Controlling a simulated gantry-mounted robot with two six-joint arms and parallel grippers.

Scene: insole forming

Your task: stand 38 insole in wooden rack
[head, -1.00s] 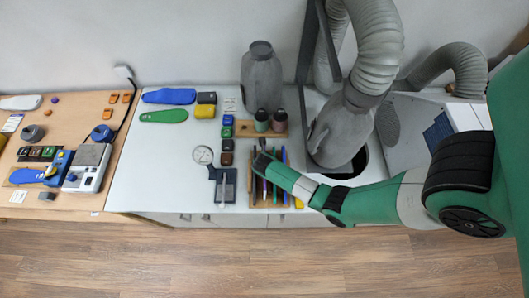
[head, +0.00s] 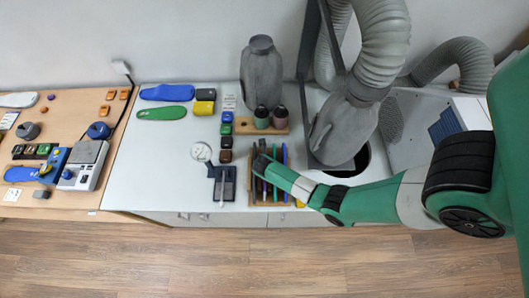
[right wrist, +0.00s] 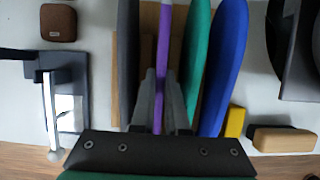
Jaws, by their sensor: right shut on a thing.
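In the right wrist view my right gripper (right wrist: 161,92) is shut on a thin purple insole (right wrist: 164,40), seen edge-on between its two fingers. The purple insole stands at the wooden rack (right wrist: 149,18), between a dark grey insole (right wrist: 128,50) on the left and green (right wrist: 197,55) and blue (right wrist: 224,65) insoles on the right. Whether its lower edge is seated in a slot is hidden. In the head view my right gripper (head: 259,164) is over the left part of the rack (head: 268,203). My left gripper is not in view.
A dark stand with a light bar (head: 222,187) is left of the rack. Flat blue (head: 167,93) and green (head: 161,113) insoles lie at the back left.

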